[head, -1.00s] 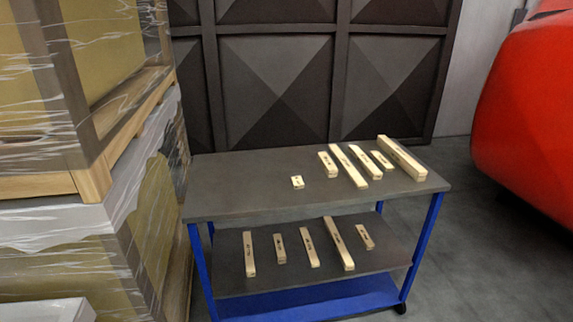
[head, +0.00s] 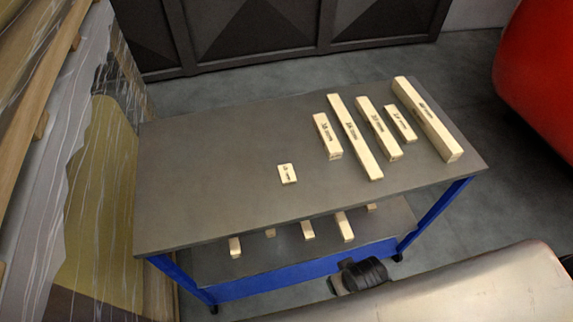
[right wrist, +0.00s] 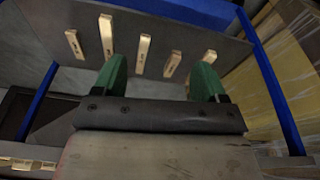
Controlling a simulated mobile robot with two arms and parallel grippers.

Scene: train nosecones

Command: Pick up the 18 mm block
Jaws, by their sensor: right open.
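Several pale wooden blocks with black size marks lie on the grey top of a blue-legged trolley (head: 220,150) in the head view. The block whose mark looks like 18 mm (head: 325,132) is the leftmost of the grouped row; the small print makes this reading uncertain. A very small block (head: 287,174) lies apart to its left. My right gripper (right wrist: 160,62) shows two green fingers spread wide with nothing held between them. Its wrist view shows several blocks on a trolley surface beyond the fingers. The left gripper is not in view.
Longer blocks (head: 354,136) (head: 428,118) lie close to the right of the marked block. More blocks (head: 344,226) lie on the lower shelf (head: 205,266), partly hidden under the top. Wrapped crates (head: 100,190) stand at left. The top's left half is clear.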

